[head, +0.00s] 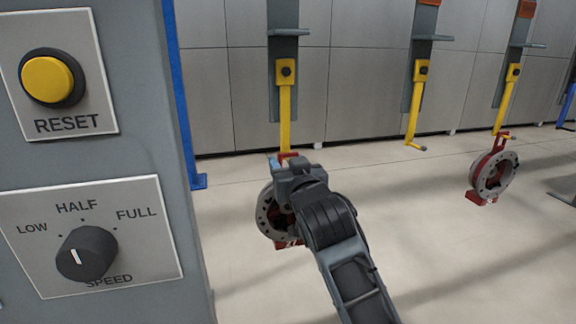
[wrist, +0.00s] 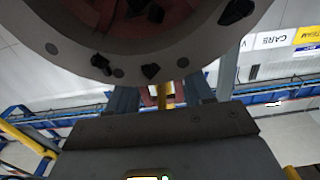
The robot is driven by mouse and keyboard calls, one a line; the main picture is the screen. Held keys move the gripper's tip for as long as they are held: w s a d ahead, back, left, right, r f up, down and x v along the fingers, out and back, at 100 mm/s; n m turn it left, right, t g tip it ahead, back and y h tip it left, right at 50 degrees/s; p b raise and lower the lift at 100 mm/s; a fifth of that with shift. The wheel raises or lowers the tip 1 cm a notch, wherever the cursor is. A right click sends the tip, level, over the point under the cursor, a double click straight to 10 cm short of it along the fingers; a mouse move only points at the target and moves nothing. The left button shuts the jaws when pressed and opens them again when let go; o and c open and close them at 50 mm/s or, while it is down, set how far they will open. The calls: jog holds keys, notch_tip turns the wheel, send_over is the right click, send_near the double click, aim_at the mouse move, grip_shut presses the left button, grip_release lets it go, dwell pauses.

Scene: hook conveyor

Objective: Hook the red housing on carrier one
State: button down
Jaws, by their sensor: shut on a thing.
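A red housing with a grey bolted ring face (head: 267,218) is at my gripper (head: 284,166) in the head view, partly hidden behind my arm. My gripper is shut on its red upper part. In the wrist view the ring (wrist: 60,28) fills the top, with my gripper's fingers (wrist: 162,95) around a red piece below it. The yellow hook (head: 285,115) of the left carrier (head: 282,50) comes down right behind my gripper. Its lower end is hidden, so I cannot tell whether the hook is through the housing's loop. No carrier number is readable.
Two more yellow hooks stand to the right. The middle one (head: 416,105) is empty; the right one (head: 506,105) bears another red housing (head: 492,175). A grey control panel (head: 150,150) with a yellow reset button (head: 48,79) and speed knob (head: 87,253) is close on the left.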

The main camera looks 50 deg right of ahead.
jog(key=shift+r, duration=0.25)
jog(key=c, duration=0.7)
grip_release()
jog(key=o, duration=0.3)
jog(key=shift+f, duration=0.15)
jog(key=shift+o, duration=0.2)
jog(key=shift+f, duration=0.25)
jog(key=b+v, duration=0.1)
jog(key=v, duration=0.6)
jog(key=shift+s+a+r+b, duration=0.2)
jog(key=shift+s+a+b, duration=0.05)
jog(key=shift+s+b, duration=0.15)
